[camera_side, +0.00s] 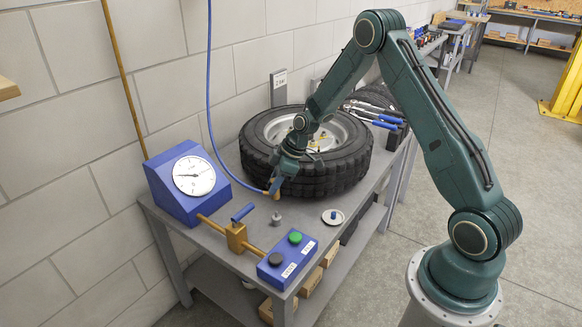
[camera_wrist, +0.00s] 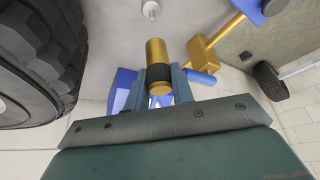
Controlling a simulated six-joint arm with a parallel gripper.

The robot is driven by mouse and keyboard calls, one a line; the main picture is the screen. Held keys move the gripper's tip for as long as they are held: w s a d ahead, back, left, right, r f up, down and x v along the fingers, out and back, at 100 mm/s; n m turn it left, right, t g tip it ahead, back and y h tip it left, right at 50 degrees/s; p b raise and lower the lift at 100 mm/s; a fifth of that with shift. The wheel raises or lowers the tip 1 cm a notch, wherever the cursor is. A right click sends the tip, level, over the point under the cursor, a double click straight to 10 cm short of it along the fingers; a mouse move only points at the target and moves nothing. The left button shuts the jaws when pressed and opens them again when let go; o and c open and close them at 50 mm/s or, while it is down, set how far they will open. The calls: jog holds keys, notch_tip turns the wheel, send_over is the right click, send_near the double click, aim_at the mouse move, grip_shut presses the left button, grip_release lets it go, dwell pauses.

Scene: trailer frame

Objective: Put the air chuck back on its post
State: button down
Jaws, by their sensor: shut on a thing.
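The air chuck (camera_wrist: 155,62) is a brass cylinder with a black band. My gripper (camera_wrist: 162,84) is shut around it at the band, and its brass end sticks out beyond the fingers. In the side view my gripper (camera_side: 277,183) is beside the tyre, above the bench, with the blue hose (camera_side: 210,95) running to the chuck. The post (camera_side: 277,219) is a short grey peg on the bench, just below the chuck in the picture. It also shows in the wrist view (camera_wrist: 151,9) at the top edge, apart from the chuck. Nothing sits on it.
The tyre (camera_side: 335,180) lies on the bench behind my gripper. A blue gauge box (camera_side: 160,185), a brass valve (camera_side: 236,238) and a blue button box (camera_side: 285,268) stand at the left and front. A small round dish (camera_side: 333,217) lies right of the post.

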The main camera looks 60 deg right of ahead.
jog(key=shift+f, duration=2.15)
jog(key=shift+f, duration=1.6)
jog(key=c, duration=0.6)
grip_release()
jog(key=shift+c, duration=0.2)
jog(key=shift+r, duration=4)
